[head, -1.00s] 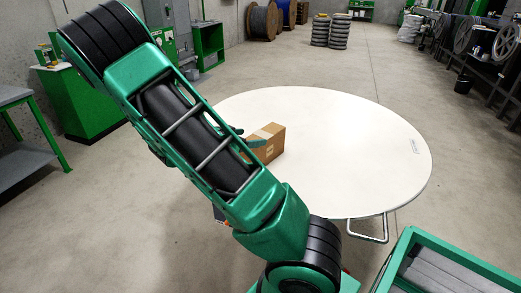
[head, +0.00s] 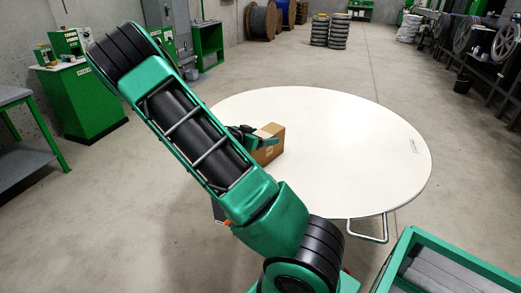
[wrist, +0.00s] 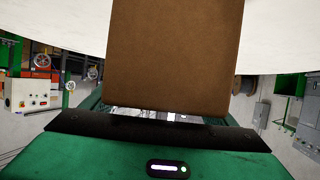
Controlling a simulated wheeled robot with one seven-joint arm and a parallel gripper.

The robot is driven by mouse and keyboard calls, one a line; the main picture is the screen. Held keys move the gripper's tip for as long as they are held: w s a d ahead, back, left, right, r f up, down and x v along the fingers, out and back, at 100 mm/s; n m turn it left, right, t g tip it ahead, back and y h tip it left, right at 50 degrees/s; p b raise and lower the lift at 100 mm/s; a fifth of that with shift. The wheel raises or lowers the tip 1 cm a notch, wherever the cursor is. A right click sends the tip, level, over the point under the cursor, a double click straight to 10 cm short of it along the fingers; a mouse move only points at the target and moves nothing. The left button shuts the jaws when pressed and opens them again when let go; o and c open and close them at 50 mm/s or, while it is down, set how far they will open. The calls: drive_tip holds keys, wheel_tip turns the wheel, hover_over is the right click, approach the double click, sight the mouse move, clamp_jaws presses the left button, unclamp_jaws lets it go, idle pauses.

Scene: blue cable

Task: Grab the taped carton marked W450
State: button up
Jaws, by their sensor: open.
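The brown taped carton (head: 271,131) stands upright on the white round table, near its left part, with a paler tape strip on top. No W450 marking is readable. My gripper (head: 262,140) is open at the carton, with a green finger across its near side; my arm hides part of the gripper and the carton's left side. In the wrist view the carton (wrist: 175,55) fills the upper middle, close in front of the green palm. I cannot tell whether the fingers touch it.
A green bin with grey pieces (head: 455,270) stands at the lower right. A green cabinet (head: 85,100) and a workbench (head: 25,150) are on the left.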

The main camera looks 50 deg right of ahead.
clamp_jaws()
drive_tip(key=shift+r, duration=0.1)
